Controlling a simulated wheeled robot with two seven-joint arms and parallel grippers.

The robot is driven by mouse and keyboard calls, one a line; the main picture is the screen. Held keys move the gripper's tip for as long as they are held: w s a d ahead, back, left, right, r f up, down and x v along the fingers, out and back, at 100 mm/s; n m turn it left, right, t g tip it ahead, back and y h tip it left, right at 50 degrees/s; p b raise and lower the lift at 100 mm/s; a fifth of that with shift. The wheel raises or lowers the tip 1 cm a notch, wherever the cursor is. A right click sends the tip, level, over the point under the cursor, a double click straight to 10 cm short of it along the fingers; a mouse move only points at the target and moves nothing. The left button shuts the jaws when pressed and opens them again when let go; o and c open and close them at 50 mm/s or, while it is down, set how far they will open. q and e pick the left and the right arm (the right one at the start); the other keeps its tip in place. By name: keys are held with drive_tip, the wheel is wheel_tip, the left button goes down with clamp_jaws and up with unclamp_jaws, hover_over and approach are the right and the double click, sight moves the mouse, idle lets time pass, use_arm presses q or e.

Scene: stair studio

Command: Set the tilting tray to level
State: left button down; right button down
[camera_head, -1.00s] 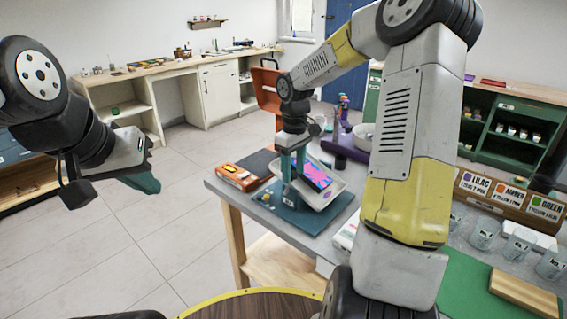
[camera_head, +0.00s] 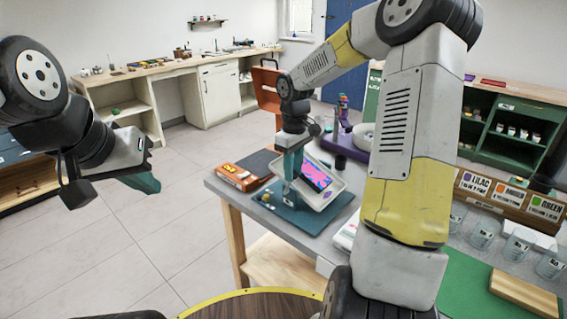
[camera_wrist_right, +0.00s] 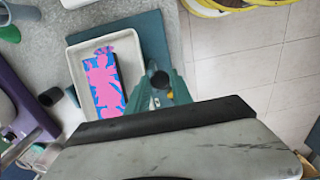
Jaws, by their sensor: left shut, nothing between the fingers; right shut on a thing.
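The tilting tray (camera_head: 337,187) is a shallow white tray with a pink and blue patterned slab (camera_head: 317,175) in it. It sits on a teal baseboard (camera_head: 307,217) and looks tilted. It also shows in the right wrist view (camera_wrist_right: 77,78). My right gripper (camera_head: 290,177) is at the tray's near left side, shut on a small round dark teal part (camera_wrist_right: 160,79) beside the tray. The fingers hide part of this grip. My left gripper (camera_head: 146,182) is shut and empty, far to the left above the floor.
The grey worktable (camera_head: 226,187) also holds an orange box (camera_head: 236,177) left of the baseboard and a purple stand (camera_head: 343,146) behind the tray. Small yellow pieces (camera_head: 266,197) lie at the baseboard's left edge. Clear jars (camera_head: 484,233) and a label rack (camera_head: 508,198) stand at right.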

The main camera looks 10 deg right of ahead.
drive_tip(key=shift+w, duration=0.1)
idle(0.7)
drive_tip(key=shift+w+a+r+g+h, duration=0.15)
drive_tip(key=shift+w+a+g+h, duration=0.35)
drive_tip(key=shift+w+a+g, duration=0.15)
drive_tip(key=shift+w+a+r+g+h, duration=0.1)
drive_tip(key=shift+w+a+g+h, duration=0.4)
drive_tip(key=shift+w+g+h, duration=0.45)
drive_tip(key=shift+s+y, duration=0.1)
drive_tip(key=shift+y, duration=0.15)
drive_tip(key=c, duration=1.1)
unclamp_jaws()
drive_tip(key=shift+c, duration=0.2)
drive_tip(key=v, duration=0.7)
drive_tip(key=shift+r, duration=0.35)
drive_tip(key=shift+a, duration=0.15)
